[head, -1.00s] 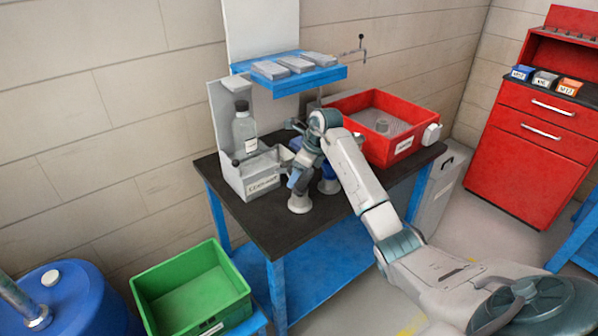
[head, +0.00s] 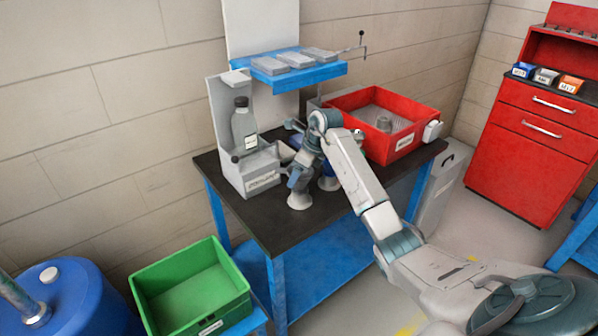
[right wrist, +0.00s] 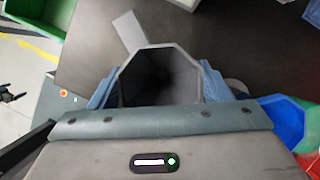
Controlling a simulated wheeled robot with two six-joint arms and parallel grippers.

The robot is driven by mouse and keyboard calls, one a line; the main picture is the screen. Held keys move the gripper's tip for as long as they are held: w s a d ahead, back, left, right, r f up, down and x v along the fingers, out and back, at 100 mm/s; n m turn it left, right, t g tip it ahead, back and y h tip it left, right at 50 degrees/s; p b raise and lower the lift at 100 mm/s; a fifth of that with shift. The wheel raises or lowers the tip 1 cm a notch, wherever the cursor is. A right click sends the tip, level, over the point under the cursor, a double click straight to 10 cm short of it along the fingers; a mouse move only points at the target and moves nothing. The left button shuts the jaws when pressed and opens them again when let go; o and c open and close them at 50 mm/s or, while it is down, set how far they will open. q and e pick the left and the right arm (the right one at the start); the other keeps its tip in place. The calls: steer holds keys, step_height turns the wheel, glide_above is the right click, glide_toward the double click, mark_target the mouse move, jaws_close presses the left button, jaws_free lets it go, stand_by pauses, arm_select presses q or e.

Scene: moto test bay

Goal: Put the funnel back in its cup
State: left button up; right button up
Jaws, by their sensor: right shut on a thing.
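My right gripper (head: 299,180) points down over the black-topped table. In the right wrist view its blue fingers (right wrist: 158,92) are shut on the grey funnel (right wrist: 158,60), one on each side. The funnel's wide octagonal mouth faces the camera, with a flat tab on its rim. In the head view a pale grey flared piece (head: 299,201) shows under the fingers, low over the table; I cannot tell whether it touches. A blue open container (right wrist: 283,118), possibly the cup, shows at the right of the wrist view. My left gripper is not in view.
The table (head: 262,222) holds a grey labelled bin with a bottle (head: 244,130) at the left and a red crate (head: 405,147) at the right. A blue shelf (head: 300,74) hangs behind. The front left tabletop is clear. A green crate (head: 235,305) stands lower left.

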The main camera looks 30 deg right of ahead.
steer(key=o, duration=1.1)
steer(key=shift+c, duration=0.2)
